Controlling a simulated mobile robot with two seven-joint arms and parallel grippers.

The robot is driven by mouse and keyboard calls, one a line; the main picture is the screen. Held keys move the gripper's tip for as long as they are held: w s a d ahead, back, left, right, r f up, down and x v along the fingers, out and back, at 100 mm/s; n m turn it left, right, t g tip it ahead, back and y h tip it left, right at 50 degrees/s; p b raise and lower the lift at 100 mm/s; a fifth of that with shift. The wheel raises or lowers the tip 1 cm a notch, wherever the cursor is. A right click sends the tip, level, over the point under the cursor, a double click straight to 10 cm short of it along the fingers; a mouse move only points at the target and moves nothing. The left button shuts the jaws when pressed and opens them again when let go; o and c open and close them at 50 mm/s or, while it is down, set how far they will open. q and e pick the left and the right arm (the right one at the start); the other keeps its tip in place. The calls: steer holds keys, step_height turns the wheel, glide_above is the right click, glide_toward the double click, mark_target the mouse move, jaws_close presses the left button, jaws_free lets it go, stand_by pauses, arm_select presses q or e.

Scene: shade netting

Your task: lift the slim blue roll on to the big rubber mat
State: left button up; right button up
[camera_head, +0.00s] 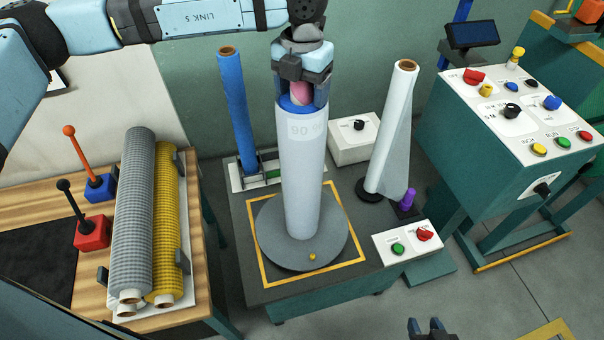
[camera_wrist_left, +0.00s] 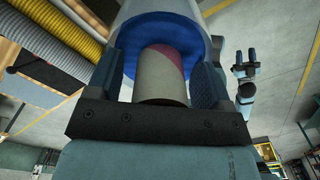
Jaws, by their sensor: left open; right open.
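The slim blue roll (camera_head: 236,110) stands upright at the back left of the dark table, in a small stand, with a brown core at its top. A black mat (camera_head: 38,262) lies on the wooden bench at the left. My left gripper (camera_head: 302,98) points down at the top of a large white roll (camera_head: 304,175) with a blue end. Its open fingers straddle a pink and grey core end (camera_wrist_left: 163,75) there; contact is unclear. My right gripper (camera_head: 431,328) is open and empty at the bottom edge; it also shows in the left wrist view (camera_wrist_left: 243,62).
The white roll stands on a round grey plate (camera_head: 268,235). A thin white roll (camera_head: 391,130) stands at right. Grey (camera_head: 135,210) and yellow (camera_head: 166,220) mesh rolls lie on the bench beside red and blue lever boxes. A green control console (camera_head: 465,150) stands further right.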

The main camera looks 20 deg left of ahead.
arm_select(q)
jaws_close()
steer(key=shift+r, duration=0.1)
steer(key=shift+w, duration=0.1)
